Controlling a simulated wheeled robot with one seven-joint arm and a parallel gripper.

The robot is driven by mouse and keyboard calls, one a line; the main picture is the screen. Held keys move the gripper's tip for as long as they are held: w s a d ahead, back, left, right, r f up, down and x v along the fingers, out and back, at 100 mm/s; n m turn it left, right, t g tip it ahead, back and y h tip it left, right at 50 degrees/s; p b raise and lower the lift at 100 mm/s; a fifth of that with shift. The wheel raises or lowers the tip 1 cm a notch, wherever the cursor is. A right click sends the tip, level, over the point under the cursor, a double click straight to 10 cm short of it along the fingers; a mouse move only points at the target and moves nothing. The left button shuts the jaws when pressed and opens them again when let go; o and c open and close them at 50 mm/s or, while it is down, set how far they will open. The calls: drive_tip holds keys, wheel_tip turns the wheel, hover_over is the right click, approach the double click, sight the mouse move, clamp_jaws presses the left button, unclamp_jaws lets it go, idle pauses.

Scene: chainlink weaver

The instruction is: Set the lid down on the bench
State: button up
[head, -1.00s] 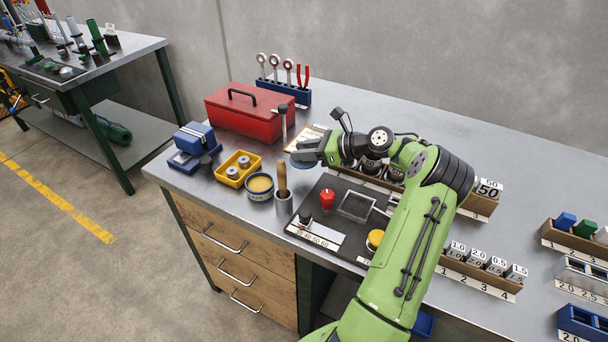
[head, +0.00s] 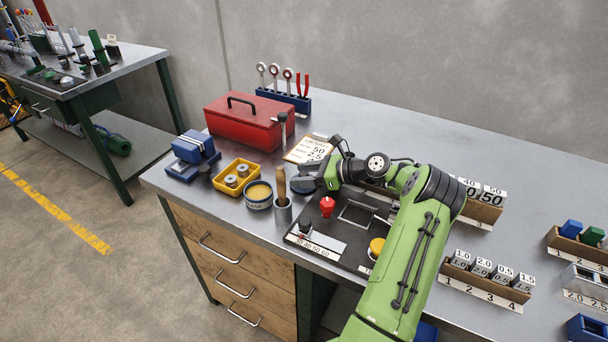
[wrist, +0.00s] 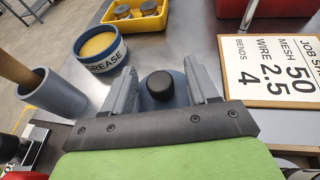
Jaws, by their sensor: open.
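The lid (wrist: 178,84) is a blue-grey disc with a black knob (wrist: 160,87). It lies flat, seemingly on the bench (head: 232,206), just right of the open grease tin (wrist: 98,52). In the head view the lid (head: 302,187) shows only partly, at the end of my gripper (head: 316,177). In the wrist view my gripper (wrist: 158,70) is open, with one finger on each side of the knob and gaps between. The lid's near part is hidden behind the gripper. Its contact with the bench is not clearly visible.
A grey cup (head: 282,212) with a wooden-handled tool stands close to the tin and lid. A yellow tray (head: 237,190), red toolbox (head: 250,122) and job sheet (head: 308,149) are behind. A dark panel (head: 330,240) with a red knob (head: 327,206) is in front.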

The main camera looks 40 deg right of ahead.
drive_tip(key=shift+r, duration=0.1)
drive_tip(key=p+v, duration=0.3)
drive_tip(key=v, duration=0.8)
drive_tip(key=shift+d+r+p, duration=0.1)
drive_tip(key=shift+r+p, duration=0.05)
drive_tip(key=shift+p, duration=0.15)
drive_tip(key=shift+s+d, duration=0.2)
drive_tip(key=shift+s, duration=0.25)
